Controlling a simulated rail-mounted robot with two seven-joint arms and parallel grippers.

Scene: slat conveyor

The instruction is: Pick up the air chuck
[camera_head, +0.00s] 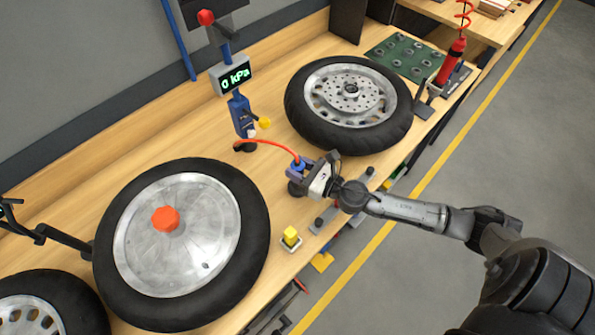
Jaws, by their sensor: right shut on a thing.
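The air chuck (298,165) is a small blue piece at the end of a curved orange-red hose (268,142). The hose runs to the blue stand (240,112) with a green "0 kPa" display (236,78). My right gripper (297,176) is shut on the air chuck at the front half of the bench, between the two large wheels. The gripper body hides part of the chuck. I cannot tell whether the chuck is clear of the bench top. My left gripper is not in view.
A large wheel with a red knob (165,219) lies at left, another wheel (350,100) behind right. A green board (405,57) and a red cylinder (451,62) are at the far right. A black bracket (45,233) is at left.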

